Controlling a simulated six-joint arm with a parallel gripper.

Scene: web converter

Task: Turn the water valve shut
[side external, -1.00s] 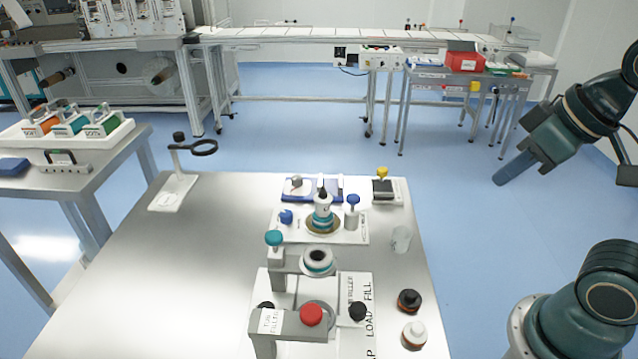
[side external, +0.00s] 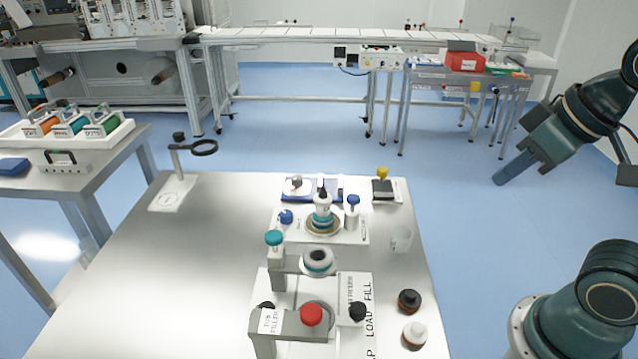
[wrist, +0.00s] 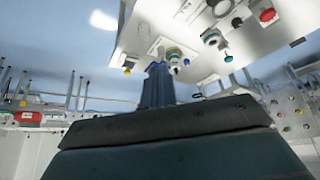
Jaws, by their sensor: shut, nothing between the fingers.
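Several knobs stand on the steel table, and I cannot tell by label which is the water valve. A small blue knob (side external: 286,216) sits on the left of the white rear station. A taller blue-topped post (side external: 352,205) stands on its right. A teal knob (side external: 274,238) tops a post in front, and it also shows in the wrist view (wrist: 228,58). My gripper (side external: 500,181) is shut and empty, off the table's right side over the floor, well apart from all the knobs. Its shut fingers (wrist: 158,68) show in the wrist view.
A red knob (side external: 311,314) tops the grey front fixture. A clear cup (side external: 401,240), a black-topped jar (side external: 409,299) and a white-topped jar (side external: 414,334) line the table's right edge. A ring stand (side external: 178,175) is at back left. The table's left half is clear.

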